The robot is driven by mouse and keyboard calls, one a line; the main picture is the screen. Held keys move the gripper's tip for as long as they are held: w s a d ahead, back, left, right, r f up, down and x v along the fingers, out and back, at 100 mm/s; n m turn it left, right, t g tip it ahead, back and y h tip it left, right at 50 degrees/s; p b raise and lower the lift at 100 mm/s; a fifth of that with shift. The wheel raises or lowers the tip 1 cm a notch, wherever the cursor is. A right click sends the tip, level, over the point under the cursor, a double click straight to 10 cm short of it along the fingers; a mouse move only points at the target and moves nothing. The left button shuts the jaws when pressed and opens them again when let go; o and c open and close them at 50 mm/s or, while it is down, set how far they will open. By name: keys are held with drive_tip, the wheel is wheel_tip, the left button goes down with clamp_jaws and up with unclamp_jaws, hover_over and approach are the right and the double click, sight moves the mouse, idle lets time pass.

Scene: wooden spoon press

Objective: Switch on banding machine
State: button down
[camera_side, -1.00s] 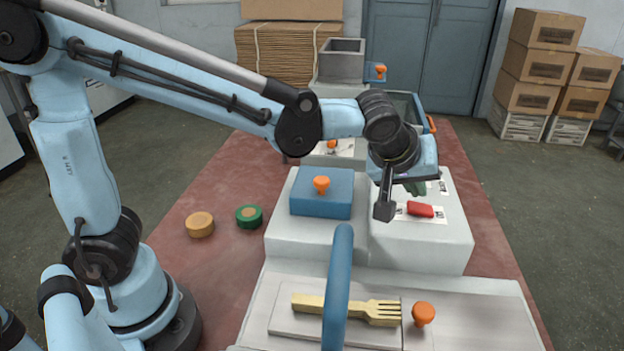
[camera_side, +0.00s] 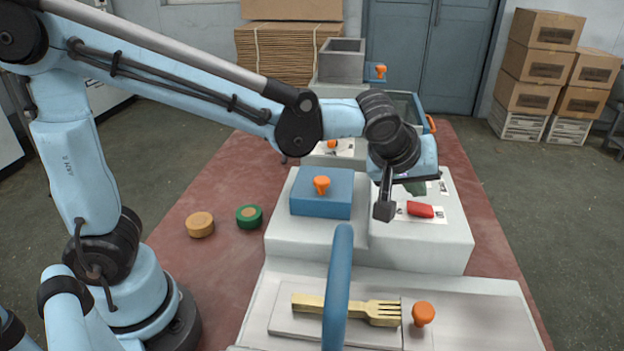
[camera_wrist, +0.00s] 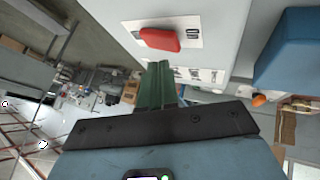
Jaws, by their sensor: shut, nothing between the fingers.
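A red switch (camera_side: 420,210) sits on a white label plate on top of the right-hand pale housing (camera_side: 430,245). The switch also shows in the wrist view (camera_wrist: 160,39), just beyond the fingertips. My gripper (camera_side: 416,189) has green fingers, partly hidden behind my wrist in the side view. In the wrist view my gripper (camera_wrist: 158,66) is shut and empty. Its fingertips are close to the switch; I cannot tell whether they touch the housing. Which part is the banding machine is not marked clearly.
A blue box (camera_side: 322,195) with an orange knob stands left of the switch. Two round pieces, tan (camera_side: 200,225) and green (camera_side: 249,217), lie on the red surface.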

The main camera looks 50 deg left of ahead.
sight(415, 207)
drive_tip(key=shift+f, duration=0.15)
drive_tip(key=shift+f, duration=0.3)
drive_tip(key=shift+s+a+f, duration=0.1)
drive_tip(key=shift+f, duration=0.25)
idle(0.9)
drive_tip(key=shift+r, duration=0.2)
drive_tip(key=shift+r, duration=0.6)
drive_tip(key=shift+w+d+r, duration=0.1)
drive_tip(key=shift+r, duration=0.75)
drive_tip(key=shift+w+d+r, duration=0.15)
drive_tip(key=shift+r, duration=0.65)
drive_tip(key=shift+w+d+r, duration=0.1)
drive_tip(key=shift+r, duration=0.75)
drive_tip(key=shift+f, duration=0.15)
drive_tip(key=shift+w+d+r, duration=0.1)
drive_tip(key=shift+w+r, duration=0.05)
drive_tip(key=shift+r, duration=0.85)
drive_tip(key=shift+w+d+r, duration=0.1)
drive_tip(key=shift+r, duration=0.85)
